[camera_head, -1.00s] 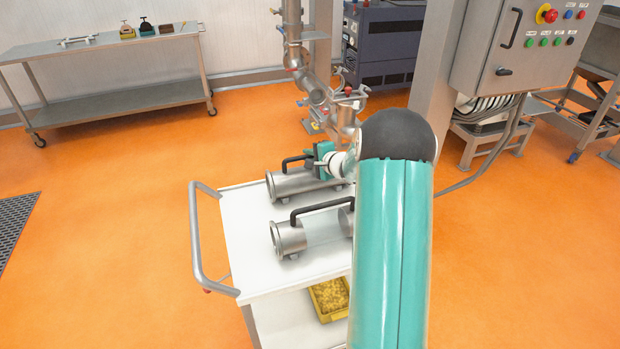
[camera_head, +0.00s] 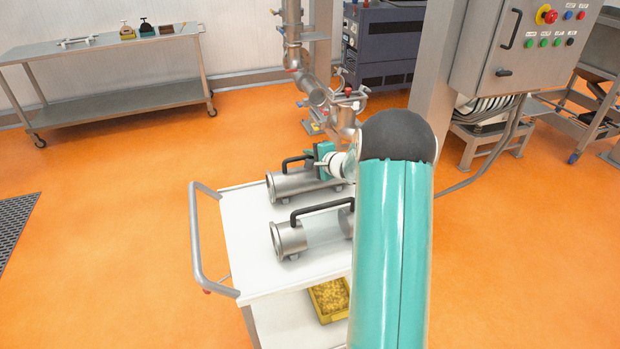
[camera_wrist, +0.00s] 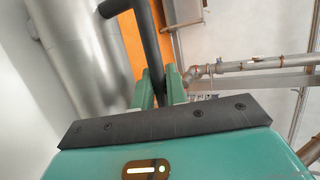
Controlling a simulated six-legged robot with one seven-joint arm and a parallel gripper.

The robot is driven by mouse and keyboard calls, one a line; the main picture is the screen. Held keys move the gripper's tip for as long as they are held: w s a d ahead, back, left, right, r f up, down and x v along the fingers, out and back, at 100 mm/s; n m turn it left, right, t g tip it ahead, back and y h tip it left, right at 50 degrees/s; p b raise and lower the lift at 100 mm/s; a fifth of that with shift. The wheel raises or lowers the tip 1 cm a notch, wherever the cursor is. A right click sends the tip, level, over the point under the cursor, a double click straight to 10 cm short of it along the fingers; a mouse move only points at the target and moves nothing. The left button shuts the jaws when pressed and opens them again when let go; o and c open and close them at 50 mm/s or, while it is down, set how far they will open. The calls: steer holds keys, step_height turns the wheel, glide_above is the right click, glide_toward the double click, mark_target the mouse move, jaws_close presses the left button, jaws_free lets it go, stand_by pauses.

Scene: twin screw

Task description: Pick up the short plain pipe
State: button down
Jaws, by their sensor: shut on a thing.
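The short plain pipe (camera_head: 300,186) is a steel cylinder with a black handle, at the back of the white cart top. It fills the upper left of the wrist view (camera_wrist: 78,55). My gripper (camera_head: 320,159) is at the right end of its handle. In the wrist view, the green fingers of my gripper (camera_wrist: 159,88) are shut on the black handle (camera_wrist: 145,35). The pipe appears to rest on the cart; I cannot tell any gap beneath it. My arm hides nothing of its left end.
A second pipe with a clear middle and black handle (camera_head: 289,238) lies in front on the cart (camera_head: 250,262), partly behind my arm. Steel pipework (camera_head: 318,92) stands just behind. A control cabinet (camera_head: 530,50) is at right, a steel table (camera_head: 95,48) at far left.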

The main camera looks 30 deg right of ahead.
steer(key=shift+r, duration=0.25)
